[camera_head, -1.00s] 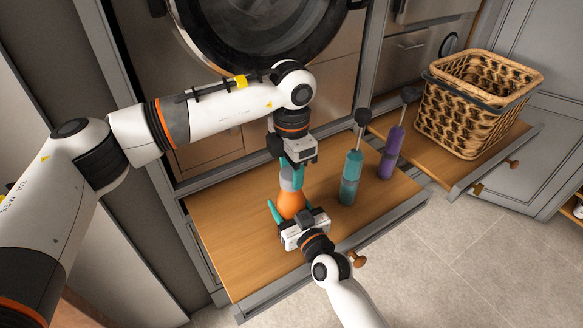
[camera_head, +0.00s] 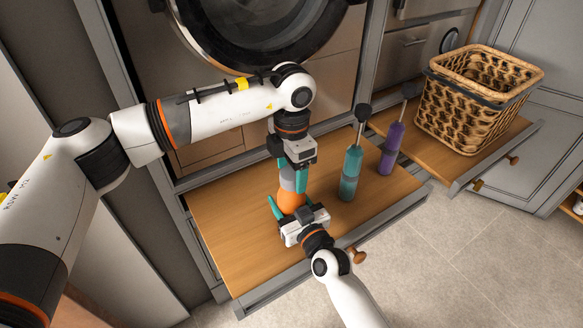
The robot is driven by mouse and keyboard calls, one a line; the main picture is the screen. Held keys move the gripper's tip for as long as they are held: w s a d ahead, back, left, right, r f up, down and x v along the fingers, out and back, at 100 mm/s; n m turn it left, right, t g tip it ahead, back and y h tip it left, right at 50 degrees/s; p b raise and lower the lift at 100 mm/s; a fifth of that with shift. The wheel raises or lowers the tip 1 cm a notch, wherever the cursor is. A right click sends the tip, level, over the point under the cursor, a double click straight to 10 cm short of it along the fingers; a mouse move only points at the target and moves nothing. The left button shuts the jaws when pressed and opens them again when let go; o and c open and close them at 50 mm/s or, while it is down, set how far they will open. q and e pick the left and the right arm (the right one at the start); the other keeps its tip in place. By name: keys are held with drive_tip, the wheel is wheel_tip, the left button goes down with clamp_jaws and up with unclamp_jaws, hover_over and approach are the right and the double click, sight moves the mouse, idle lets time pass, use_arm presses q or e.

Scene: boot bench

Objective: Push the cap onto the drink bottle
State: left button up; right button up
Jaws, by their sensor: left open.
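The orange drink bottle (camera_head: 290,200) stands on the wooden drawer board. A grey piece, apparently its cap (camera_head: 288,179), sits on top of it; whether it is fully seated cannot be made out. My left gripper (camera_head: 293,182) points down from above, its teal fingers apart on either side of the grey piece. My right gripper (camera_head: 284,208) comes from the front, low at the bottle. One teal finger shows along the bottle's left side and its other finger is mostly hidden; it appears shut on the bottle.
A teal bottle (camera_head: 349,178) and a purple bottle (camera_head: 390,155), both with dark tops, stand to the right. A wicker basket (camera_head: 462,120) stands on another pulled-out board. The wooden board (camera_head: 232,215) is clear at left.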

use_arm(q)
drive_tip(key=shift+r, duration=0.1)
wheel_tip(320, 180, up, 12)
idle(0.4)
use_arm(e)
drive_tip(key=o, duration=1.4)
drive_tip(key=shift+o, duration=0.2)
drive_tip(key=v, duration=1.2)
drive_tip(key=shift+f, duration=0.1)
